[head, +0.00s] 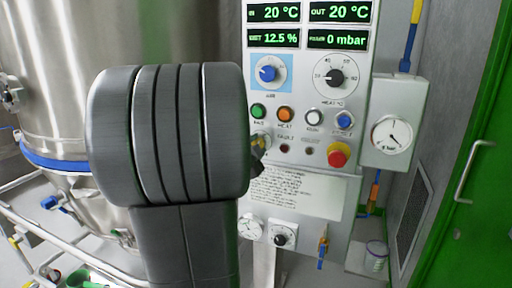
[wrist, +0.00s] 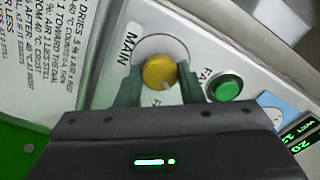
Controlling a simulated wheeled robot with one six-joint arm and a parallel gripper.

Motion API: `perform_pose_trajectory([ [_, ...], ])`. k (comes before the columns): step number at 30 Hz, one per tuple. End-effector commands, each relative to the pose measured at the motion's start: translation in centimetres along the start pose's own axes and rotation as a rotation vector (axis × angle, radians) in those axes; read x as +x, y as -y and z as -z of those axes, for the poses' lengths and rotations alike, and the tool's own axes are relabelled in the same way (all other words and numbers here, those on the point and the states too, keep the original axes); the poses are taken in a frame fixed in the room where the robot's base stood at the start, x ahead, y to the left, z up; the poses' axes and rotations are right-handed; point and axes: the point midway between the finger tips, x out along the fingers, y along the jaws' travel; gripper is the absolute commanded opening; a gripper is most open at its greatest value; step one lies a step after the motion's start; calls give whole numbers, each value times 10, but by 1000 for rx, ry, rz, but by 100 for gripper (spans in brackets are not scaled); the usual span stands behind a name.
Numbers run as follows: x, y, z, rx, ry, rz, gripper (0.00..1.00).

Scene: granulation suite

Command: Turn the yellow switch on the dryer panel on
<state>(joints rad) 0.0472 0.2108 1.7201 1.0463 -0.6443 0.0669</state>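The yellow switch (wrist: 159,72) is a round knob on a pale disc beside the word MAIN in the wrist view. A short light mark shows on its lower edge. My gripper (wrist: 160,80) has one finger on each side of the knob. The fingers look very close to its sides; I cannot tell whether they press on it. In the head view my gripper (head: 259,148) is at the left edge of the dryer panel (head: 310,185), and my arm hides most of the switch there.
A green button (wrist: 226,88) is close beside the right finger. In the head view an orange button (head: 285,114), a red knob on yellow (head: 338,154), a blue dial (head: 267,73) and a black dial (head: 335,77) share the panel. A steel vessel (head: 120,35) stands to the left.

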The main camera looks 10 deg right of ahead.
Motion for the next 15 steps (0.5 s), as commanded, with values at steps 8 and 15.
perform_pose_trajectory([
  [8,0,0,0,-1,0,0,56],
  [15,-8,1,0,0,0,1,56],
])
